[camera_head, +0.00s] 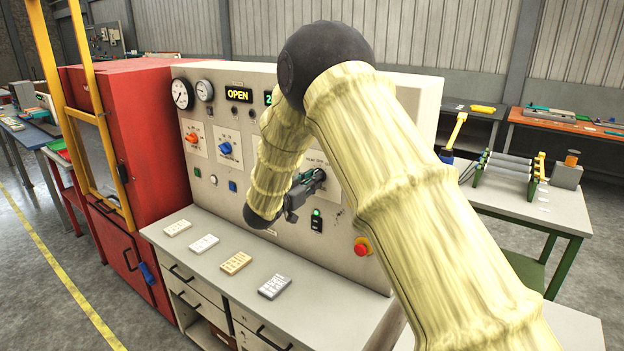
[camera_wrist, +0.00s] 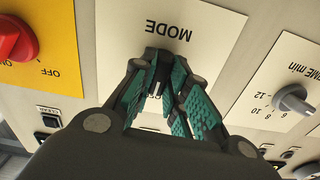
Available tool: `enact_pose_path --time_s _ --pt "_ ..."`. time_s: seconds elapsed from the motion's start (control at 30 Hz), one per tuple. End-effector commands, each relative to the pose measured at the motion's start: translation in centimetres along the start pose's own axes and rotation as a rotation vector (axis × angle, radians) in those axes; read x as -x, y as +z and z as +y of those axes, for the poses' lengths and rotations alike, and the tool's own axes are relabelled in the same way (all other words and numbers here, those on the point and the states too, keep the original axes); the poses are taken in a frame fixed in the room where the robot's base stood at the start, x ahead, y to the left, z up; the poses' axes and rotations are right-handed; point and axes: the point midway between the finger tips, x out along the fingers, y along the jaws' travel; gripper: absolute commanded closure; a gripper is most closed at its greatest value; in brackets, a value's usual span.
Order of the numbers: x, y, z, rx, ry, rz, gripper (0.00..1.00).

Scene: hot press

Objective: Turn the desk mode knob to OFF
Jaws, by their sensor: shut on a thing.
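The MODE plate (camera_wrist: 195,28) is upside down in the wrist view. My gripper (camera_wrist: 160,72) reaches onto it, its green-padded fingers drawn together at the tips. They are shut on the dark mode knob (camera_wrist: 157,82), which is mostly hidden between them. The knob's pointer and setting cannot be read. In the head view my gripper (camera_head: 318,177) is against the light grey console panel (camera_head: 240,180), and my arm covers much of that area.
A red knob (camera_wrist: 12,42) by an OFF label and a grey TIME min knob (camera_wrist: 293,99) flank the plate.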

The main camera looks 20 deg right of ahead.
Motion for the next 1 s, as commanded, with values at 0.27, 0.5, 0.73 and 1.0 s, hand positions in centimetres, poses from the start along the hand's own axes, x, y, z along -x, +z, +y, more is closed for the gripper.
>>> enact_pose_path --time_s 0.27,0.5,0.73,1.0 --pt "0.06 0.03 -0.03 0.06 -0.001 -0.001 1.0" --pt "0.06 0.06 -0.03 0.066 -0.001 -0.001 1.0" --pt "0.05 0.06 -0.02 0.065 -0.001 -0.001 0.71" --pt "0.0 0.03 0.03 0.065 0.0 0.0 0.62"
